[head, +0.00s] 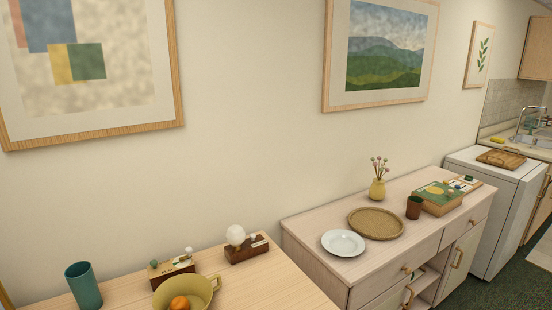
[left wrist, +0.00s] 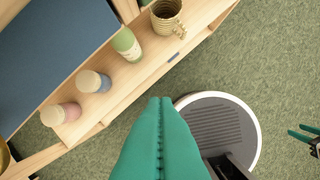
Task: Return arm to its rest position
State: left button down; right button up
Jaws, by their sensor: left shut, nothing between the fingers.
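My left gripper (left wrist: 160,106) shows in the left wrist view as two green padded fingers pressed together. It is shut and empty, over the floor and the edge of my round base. A small green and black part at the right edge of that view looks like my right gripper (left wrist: 304,137). It is cut off there, and its jaws are too small to read. Neither arm nor gripper shows in the head view.
A wooden shelf unit (left wrist: 118,103) with bottles and a woven mug (left wrist: 167,18) stands close beyond my left fingertips. Green carpet (left wrist: 270,60) is clear to the right.

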pick_arm(q)
notch_tip(320, 180, down, 13)
jog(key=s, duration=0.3)
jog(key=s+a+f+g, duration=0.2)
jog(key=s+a+f, duration=0.1)
jog(key=s+f, duration=1.3)
jog(key=shift+s+a, duration=0.15)
